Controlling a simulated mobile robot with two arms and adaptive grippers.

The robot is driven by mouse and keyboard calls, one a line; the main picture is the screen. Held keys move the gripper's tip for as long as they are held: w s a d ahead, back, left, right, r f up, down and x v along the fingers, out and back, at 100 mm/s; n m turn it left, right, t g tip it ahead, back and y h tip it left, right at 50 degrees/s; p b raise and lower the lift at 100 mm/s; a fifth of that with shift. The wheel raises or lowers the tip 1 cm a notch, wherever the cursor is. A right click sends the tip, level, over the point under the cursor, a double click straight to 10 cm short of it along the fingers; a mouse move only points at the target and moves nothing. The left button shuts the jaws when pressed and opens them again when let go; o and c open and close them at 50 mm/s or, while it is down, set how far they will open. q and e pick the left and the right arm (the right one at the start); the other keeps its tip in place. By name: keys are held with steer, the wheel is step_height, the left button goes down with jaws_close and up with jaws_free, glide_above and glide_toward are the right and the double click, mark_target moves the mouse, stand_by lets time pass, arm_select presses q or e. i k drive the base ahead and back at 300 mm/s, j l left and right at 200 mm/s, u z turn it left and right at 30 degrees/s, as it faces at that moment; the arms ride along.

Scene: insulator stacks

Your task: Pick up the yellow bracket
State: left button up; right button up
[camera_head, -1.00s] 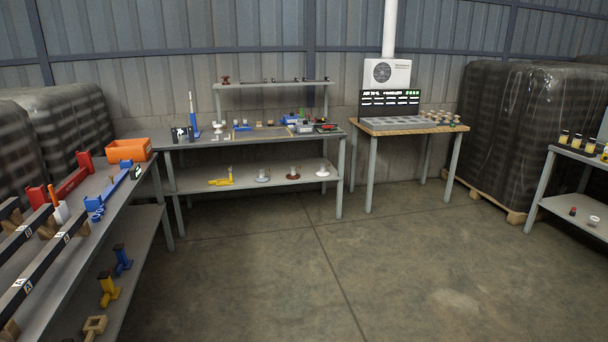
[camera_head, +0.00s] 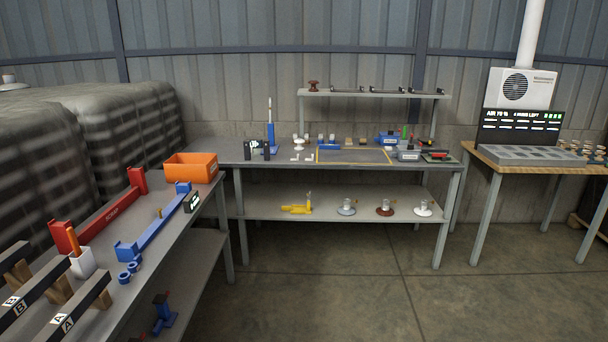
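A yellow bracket (camera_head: 298,208) lies on the lower shelf (camera_head: 265,207) of the back workbench, toward the shelf's left half. It is low, with a short upright part at its right end. It rests apart from the small round-based pieces to its right. Neither of my grippers shows in this view.
A left bench (camera_head: 165,243) carries a red bar fixture (camera_head: 108,214) and a blue one (camera_head: 152,238). A table with a display (camera_head: 520,128) stands at right. The floor (camera_head: 370,290) ahead is clear.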

mark_target(295, 208)
steer(key=i, duration=2.5)
